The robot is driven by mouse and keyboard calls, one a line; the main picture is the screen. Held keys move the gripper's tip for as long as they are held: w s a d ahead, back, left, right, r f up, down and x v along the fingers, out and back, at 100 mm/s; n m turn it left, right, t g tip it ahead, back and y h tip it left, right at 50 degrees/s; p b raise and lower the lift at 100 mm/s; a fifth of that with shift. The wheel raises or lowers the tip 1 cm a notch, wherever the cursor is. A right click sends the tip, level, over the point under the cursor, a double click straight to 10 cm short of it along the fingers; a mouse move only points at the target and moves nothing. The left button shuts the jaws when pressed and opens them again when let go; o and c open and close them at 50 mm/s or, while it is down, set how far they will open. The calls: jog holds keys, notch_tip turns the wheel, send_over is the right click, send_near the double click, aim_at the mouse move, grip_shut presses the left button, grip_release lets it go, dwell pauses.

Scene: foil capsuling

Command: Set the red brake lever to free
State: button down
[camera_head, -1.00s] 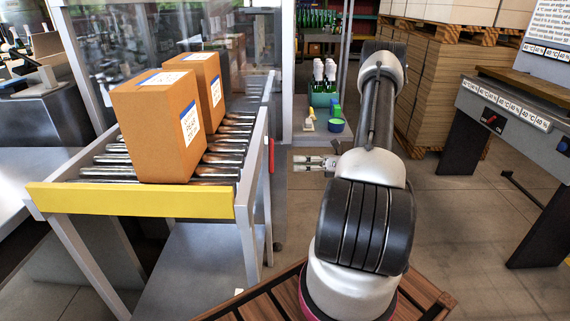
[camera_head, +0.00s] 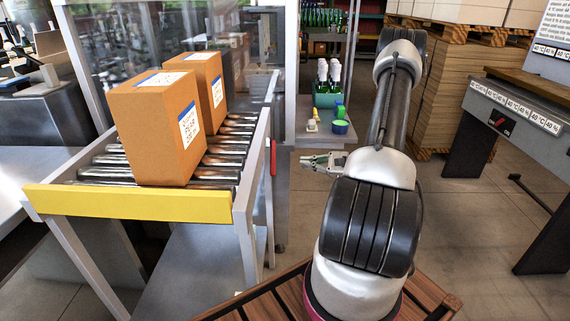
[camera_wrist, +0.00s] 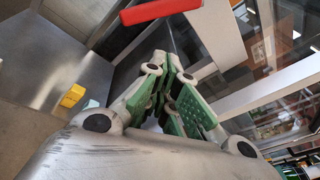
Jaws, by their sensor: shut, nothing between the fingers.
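The red brake lever (camera_head: 273,157) is a short upright red bar on the right side of the roller conveyor's frame. In the wrist view it shows as a red bar (camera_wrist: 160,10) at the top, beyond the fingertips. My gripper (camera_head: 304,160) is a little to the right of the lever in the head view, with its fingers pointing left. It is shut and empty, with a visible space between it and the lever. The wrist view shows the green-padded fingers (camera_wrist: 170,62) closed together. The lever's pivot and any position marks cannot be made out.
Two cardboard boxes (camera_head: 160,128) stand on the conveyor, behind its yellow end bar (camera_head: 130,203). Clear panels enclose the machine behind. A small shelf (camera_head: 318,136) with bottles lies beyond my gripper. A bench (camera_head: 540,107) with a red switch stands at right. Floor is open between.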

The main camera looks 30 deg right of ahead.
jog(key=w+a+f+n, duration=0.3)
jog(key=w+a+n, duration=0.3)
jog(key=w, duration=0.2)
jog(key=shift+s+a+r+h, duration=0.2)
jog(key=shift+s+a+r, duration=0.3)
jog(key=shift+s, duration=0.2)
jog(key=shift+s+a+r+h, duration=0.2)
jog(key=shift+s+a+r, duration=0.2)
jog(key=shift+s+r, duration=0.25)
